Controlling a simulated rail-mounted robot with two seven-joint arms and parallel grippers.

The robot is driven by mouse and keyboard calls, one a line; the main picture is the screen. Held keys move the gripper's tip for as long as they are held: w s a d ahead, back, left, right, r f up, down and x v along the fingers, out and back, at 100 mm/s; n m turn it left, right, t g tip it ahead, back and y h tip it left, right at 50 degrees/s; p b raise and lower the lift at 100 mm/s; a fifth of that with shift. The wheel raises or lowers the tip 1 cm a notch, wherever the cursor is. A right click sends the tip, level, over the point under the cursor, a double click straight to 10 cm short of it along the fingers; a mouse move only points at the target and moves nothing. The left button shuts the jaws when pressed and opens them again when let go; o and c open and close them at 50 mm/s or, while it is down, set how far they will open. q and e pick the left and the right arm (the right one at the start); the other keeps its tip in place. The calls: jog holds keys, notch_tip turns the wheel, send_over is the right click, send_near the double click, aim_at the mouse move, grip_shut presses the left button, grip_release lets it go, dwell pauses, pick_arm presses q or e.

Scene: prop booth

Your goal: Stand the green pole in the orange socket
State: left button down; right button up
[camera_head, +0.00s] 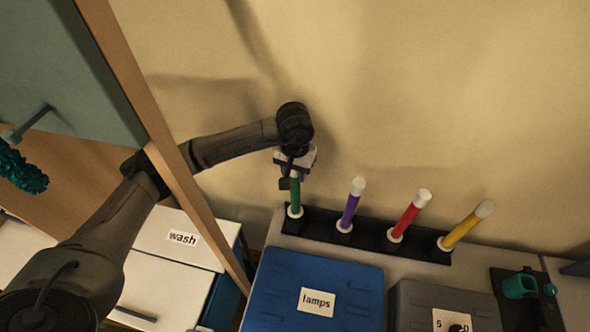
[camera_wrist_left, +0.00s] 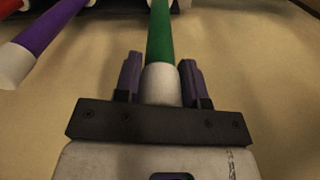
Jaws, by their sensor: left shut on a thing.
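The green pole (camera_head: 295,195) stands upright, or nearly so, at the left end of a black rack (camera_head: 367,240), with a white ring at its foot. My left gripper (camera_head: 291,176) is over the pole's top and shut on it. In the left wrist view the gripper's fingers (camera_wrist_left: 160,82) lie on both sides of the white end of the green pole (camera_wrist_left: 160,35). I cannot tell whether the pole's foot is still inside its hole. I see no orange socket in either view. My right gripper is not in view.
Purple (camera_head: 350,206), red (camera_head: 409,216) and yellow (camera_head: 466,226) poles lean in the rack to the right. A blue "lamps" box (camera_head: 270,300) and a grey box (camera_head: 410,297) stand in front. A wooden-edged cabinet panel (camera_head: 128,90) rises at left, near my left arm.

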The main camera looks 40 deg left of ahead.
pick_arm(q)
jog(key=shift+f+b, duration=0.85)
jog(key=shift+f, duration=0.25)
jog(key=c, duration=0.6)
grip_release()
notch_tip(320, 180, up, 14)
jog(key=shift+f+b, duration=0.1)
jog(key=shift+b, duration=0.25)
